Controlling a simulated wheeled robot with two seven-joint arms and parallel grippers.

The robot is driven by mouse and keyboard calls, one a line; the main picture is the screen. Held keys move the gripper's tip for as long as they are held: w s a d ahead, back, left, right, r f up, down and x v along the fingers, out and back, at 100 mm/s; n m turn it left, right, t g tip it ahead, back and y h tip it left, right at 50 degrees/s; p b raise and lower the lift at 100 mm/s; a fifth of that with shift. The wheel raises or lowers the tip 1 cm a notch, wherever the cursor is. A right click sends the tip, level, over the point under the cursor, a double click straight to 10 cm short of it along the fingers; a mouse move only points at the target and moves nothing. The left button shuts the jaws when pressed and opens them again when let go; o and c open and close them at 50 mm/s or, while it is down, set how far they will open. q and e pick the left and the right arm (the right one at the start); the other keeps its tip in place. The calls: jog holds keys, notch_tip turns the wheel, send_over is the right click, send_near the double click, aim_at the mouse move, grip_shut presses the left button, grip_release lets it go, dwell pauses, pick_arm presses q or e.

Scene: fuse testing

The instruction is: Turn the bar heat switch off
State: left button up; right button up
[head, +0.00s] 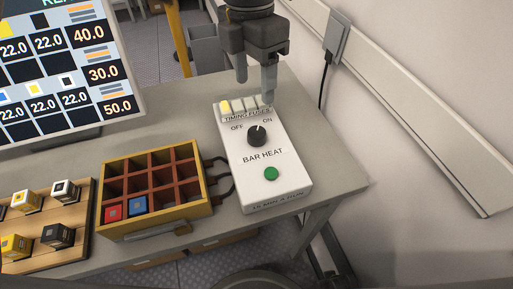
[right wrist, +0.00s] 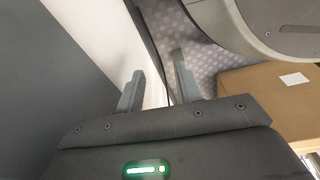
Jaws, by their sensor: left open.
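The bar heat switch is a black round knob (head: 257,137) on a white control box (head: 276,190). OFF is printed at its upper left and ON at its upper right. Its small pale mark points upward and seems to lean toward ON. My left gripper (head: 255,88) is open, pointing down over the far end of the box, beyond the knob and near the row of fuse slots (head: 238,106). Nothing shows between its fingers. My right gripper (right wrist: 159,88) shows in the right wrist view with its fingers apart and empty.
A green button (head: 271,174) sits on the box's near part. A wooden block tray (head: 84,238) and a monitor (head: 137,98) are farther left. A wall is at the right.

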aim_at(256, 131)
pick_arm(q)
jog(key=shift+f, duration=0.55)
pick_arm(e)
jog(key=shift+w+f, duration=0.2)
pick_arm(q)
jog(key=f, duration=0.3)
jog(key=f+b, duration=0.1)
jog(key=f, duration=0.6)
jog(key=shift+s+d+f+b, duration=0.2)
jog(key=shift+s+f+b, duration=0.1)
jog(key=shift+f+b, duration=0.1)
pick_arm(e)
jog(key=r, duration=0.1)
jog(key=w+a+r, duration=0.1)
jog(key=w+r, duration=0.1)
jog(key=shift+w+a+r, duration=0.2)
jog(key=shift+w+r, duration=0.05)
jog(key=shift+r, duration=0.1)
pick_arm(q)
jog(key=shift+c, duration=0.5)
